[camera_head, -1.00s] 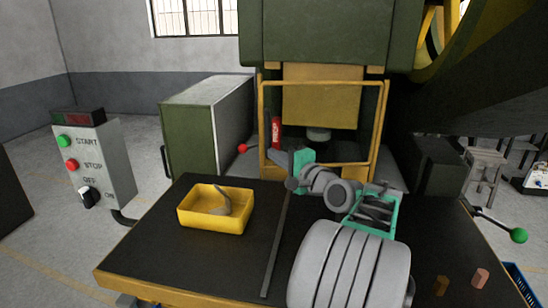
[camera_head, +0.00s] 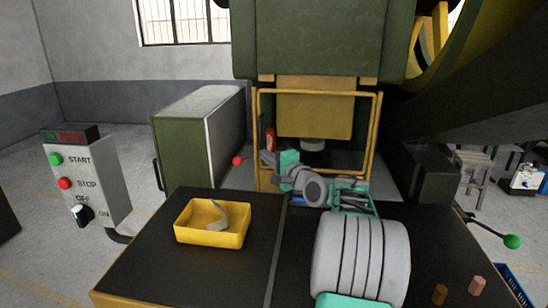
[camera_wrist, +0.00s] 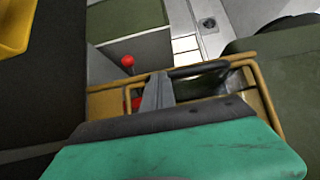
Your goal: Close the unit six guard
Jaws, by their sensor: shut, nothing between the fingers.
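The guard (camera_head: 378,120) is a yellow wire frame standing upright in front of the green press, with its top bar across the yellow ram block (camera_head: 315,112). My arm hides part of its lower edge. My gripper (camera_head: 268,158) is at the guard's lower left, near its left upright. In the wrist view, my gripper (camera_wrist: 157,88) is shut and empty, its fingertips close beside a dark bar (camera_wrist: 200,69) at the yellow frame (camera_wrist: 268,97). I cannot tell whether the fingers touch the bar.
A yellow bin (camera_head: 183,232) with a grey piece stands on the dark table. A control box (camera_head: 92,180) and a green cabinet (camera_head: 180,155) stand left. A red knob (camera_head: 237,160) is beside the guard.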

